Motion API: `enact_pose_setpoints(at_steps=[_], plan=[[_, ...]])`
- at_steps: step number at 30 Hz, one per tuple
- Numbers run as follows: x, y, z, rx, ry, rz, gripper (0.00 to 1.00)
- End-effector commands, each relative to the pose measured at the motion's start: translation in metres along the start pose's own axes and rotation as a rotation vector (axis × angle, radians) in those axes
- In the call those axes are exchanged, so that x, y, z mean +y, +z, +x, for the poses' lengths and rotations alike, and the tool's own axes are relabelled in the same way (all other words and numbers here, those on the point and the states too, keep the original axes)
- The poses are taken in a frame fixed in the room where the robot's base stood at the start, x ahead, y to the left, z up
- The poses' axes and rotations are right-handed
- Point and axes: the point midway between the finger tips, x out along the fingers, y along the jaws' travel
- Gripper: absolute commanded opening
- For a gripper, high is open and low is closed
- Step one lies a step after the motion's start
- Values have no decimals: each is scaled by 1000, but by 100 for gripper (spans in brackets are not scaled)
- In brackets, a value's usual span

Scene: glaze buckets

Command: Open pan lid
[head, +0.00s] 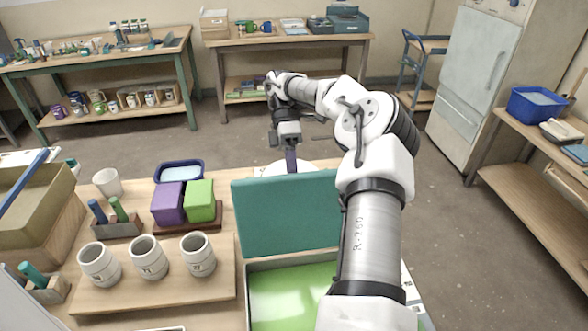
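The pan (250,292) is a light-walled box with a bright green inside, at the front centre of the table. Its teal lid (287,212) stands nearly upright at the pan's back edge, so the pan is open. My gripper (290,150) points down behind the lid, above the back of the table. A narrow dark purple piece shows below the gripper. I cannot tell whether it is held or is part of the gripper. My arm covers the right side of the pan.
Three grey-white cups (149,257) stand on a board left of the pan. Purple (168,204) and green (200,201) blocks and a blue tub (180,171) sit behind them. A white round thing (308,166) is partly hidden behind the lid.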

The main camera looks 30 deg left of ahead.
Motion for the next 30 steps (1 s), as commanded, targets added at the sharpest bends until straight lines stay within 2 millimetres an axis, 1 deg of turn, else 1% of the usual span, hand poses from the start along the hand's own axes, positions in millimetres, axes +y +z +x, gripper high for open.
enact_pose_setpoints(at_steps=[1,7,8,12,30], plan=[[10,2,4,1,23,10,0],[10,2,3,3,24,11,0],[9,2,3,3,24,11,16],[9,2,3,3,25,10,34],[6,2,0,4,27,9,34]])
